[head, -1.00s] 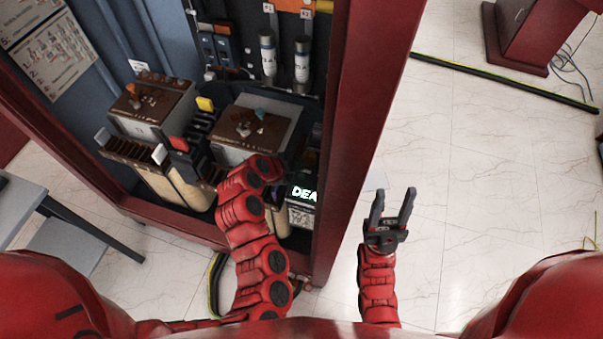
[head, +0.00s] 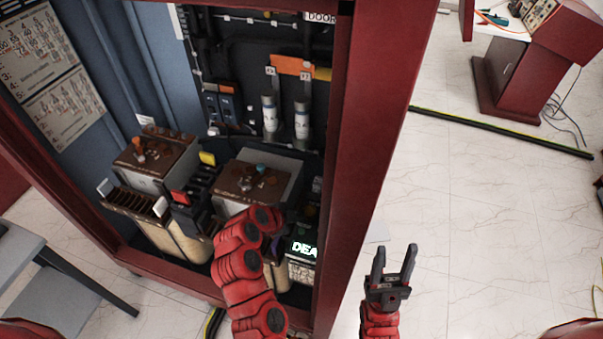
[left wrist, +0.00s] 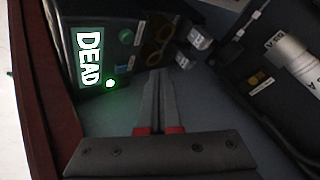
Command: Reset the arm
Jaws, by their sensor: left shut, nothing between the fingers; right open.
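My left arm (head: 245,262) reaches into the open red cabinet (head: 362,130). Its gripper is hidden in the head view. In the left wrist view the left gripper (left wrist: 158,78) is shut and empty, its two fingers together inside the cabinet. A box with a lit "DEAD" display (left wrist: 89,57) is left of the fingers, apart from them; part of that display (head: 304,249) also shows in the head view. My right gripper (head: 394,262) is open and empty, outside the cabinet to the right, over the floor.
Two brown-topped transformer units (head: 155,160) (head: 262,184) stand in the cabinet, with white cylinders (head: 269,116) behind. A grey table (head: 52,262) is at left. A red console (head: 522,75) and a dark cable strip (head: 500,132) lie at right. The tiled floor between is clear.

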